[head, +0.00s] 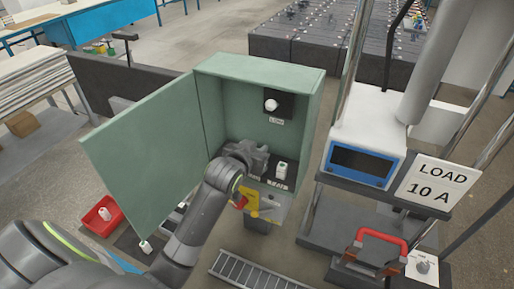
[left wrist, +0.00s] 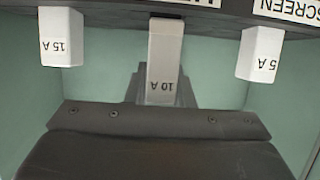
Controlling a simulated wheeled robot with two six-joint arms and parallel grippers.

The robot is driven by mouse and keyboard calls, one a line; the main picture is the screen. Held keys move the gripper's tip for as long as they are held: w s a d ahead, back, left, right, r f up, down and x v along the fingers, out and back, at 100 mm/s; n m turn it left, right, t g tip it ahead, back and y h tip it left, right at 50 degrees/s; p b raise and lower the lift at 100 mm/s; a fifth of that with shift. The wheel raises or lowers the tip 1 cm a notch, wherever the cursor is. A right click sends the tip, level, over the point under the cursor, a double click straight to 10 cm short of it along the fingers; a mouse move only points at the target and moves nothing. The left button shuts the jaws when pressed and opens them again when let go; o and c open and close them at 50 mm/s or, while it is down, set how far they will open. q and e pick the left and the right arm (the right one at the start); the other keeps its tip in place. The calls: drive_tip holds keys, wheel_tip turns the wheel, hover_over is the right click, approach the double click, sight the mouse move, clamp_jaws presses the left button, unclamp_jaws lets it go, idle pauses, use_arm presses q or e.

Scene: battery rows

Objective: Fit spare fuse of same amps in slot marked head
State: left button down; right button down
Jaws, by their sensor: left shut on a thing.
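My left gripper (head: 258,152) is inside the open green cabinet (head: 266,70), shut on the fuse marked 10 A (left wrist: 163,62), the middle one of three in the left wrist view. A 15 A fuse (left wrist: 61,38) is to its left and a 5 A fuse (left wrist: 260,54) to its right, both apart from the gripper. I cannot tell whether the held fuse is still seated. One white fuse (head: 281,170) shows beside the gripper in the head view. A black block (head: 285,104) with a round white part and a small label is higher on the cabinet's back wall.
The cabinet door (head: 150,150) stands open on the left. A red tray (head: 103,215) holds a white piece. A stand on the right bears a blue-framed screen box (head: 362,160) and a sign (head: 436,186) reading LOAD 10 A. A grating lies on the floor in front.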

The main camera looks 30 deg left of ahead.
use_arm(q)
drive_tip(key=shift+f+b, duration=0.45)
drive_tip(key=shift+f, duration=0.7)
use_arm(e)
drive_tip(key=shift+f, duration=0.5)
use_arm(q)
drive_tip(key=c, duration=1.2)
unclamp_jaws()
drive_tip(key=shift+o, duration=0.2)
